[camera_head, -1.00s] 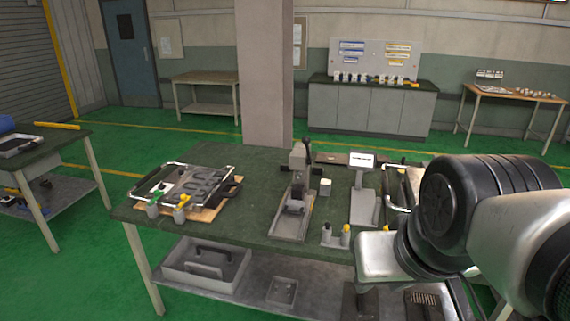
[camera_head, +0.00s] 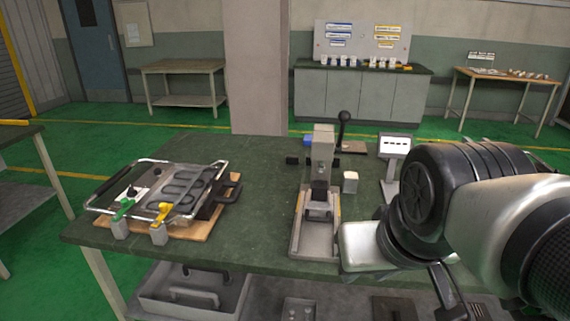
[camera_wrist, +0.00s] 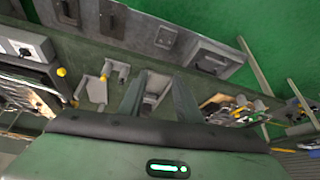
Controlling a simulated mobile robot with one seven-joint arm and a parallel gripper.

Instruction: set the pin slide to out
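A grey fixture (camera_head: 318,205) with a tall block and a black-knobbed lever (camera_head: 343,125) stands upright on the green workbench (camera_head: 255,180). I cannot make out which part of it is the pin slide, or its position. My gripper (camera_wrist: 157,97) shows two separated fingers in the wrist view, open, with a grey object visible beyond the gap. In the head view my arm is at the right, beside the fixture and over the bench's front area; the fingers hang low and are mostly hidden there. I see no contact with the fixture.
A wire-handled frame (camera_head: 165,190) lies on the bench's left, with a green-handled clamp (camera_head: 120,220) and a yellow-handled one (camera_head: 159,225) before it. A small white block (camera_head: 350,182) and a display stand (camera_head: 393,150) are right of the fixture. Trays (camera_head: 195,290) fill the shelf below.

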